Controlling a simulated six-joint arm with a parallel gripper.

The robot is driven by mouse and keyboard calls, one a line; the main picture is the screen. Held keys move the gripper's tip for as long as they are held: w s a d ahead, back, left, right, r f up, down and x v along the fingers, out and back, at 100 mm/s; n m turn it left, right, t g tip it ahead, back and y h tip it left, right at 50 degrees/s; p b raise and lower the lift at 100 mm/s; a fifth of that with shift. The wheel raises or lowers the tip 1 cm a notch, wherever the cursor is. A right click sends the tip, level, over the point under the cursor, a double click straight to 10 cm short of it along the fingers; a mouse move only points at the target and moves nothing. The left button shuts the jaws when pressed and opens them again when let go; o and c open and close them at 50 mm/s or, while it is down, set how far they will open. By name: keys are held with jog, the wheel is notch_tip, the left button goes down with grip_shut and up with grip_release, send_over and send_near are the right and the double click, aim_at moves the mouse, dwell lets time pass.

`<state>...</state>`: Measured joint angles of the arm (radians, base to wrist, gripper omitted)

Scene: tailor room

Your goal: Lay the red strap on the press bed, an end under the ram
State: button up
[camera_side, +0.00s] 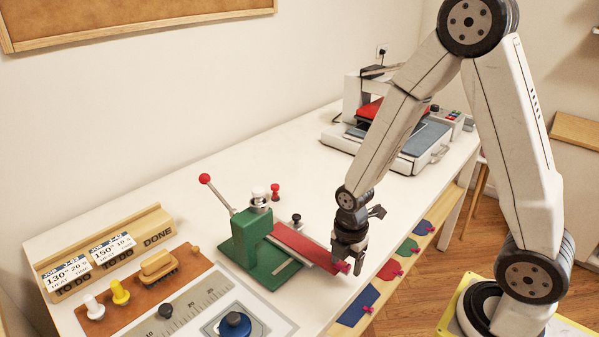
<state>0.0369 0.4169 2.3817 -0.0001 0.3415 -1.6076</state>
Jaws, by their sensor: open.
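The green press (251,238) stands on the white table, with a red-knobbed lever at its upper left.
A heat press (405,140) stands at the back right. Coloured pockets (358,305) line the front edge.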

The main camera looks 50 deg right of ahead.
jog(key=shift+r, duration=3.8)
jog(key=m, duration=0.4)
jog(key=shift+s+a+r+t, duration=0.15)
jog(key=shift+s+t, duration=0.05)
jog(key=shift+t, duration=0.1)
jog(key=m, duration=0.5)
jog(key=shift+s+a+r+t, duration=0.15)
jog(key=shift+s+t, duration=0.05)
jog(key=shift+t, duration=0.2)
jog(key=m, duration=0.6)
jog(key=m+t, duration=0.1)
jog(key=m, duration=0.2)
jog(key=shift+s+a+r, duration=0.2)
jog(key=shift+s+a, duration=0.05)
jog(key=shift+s, duration=0.1)
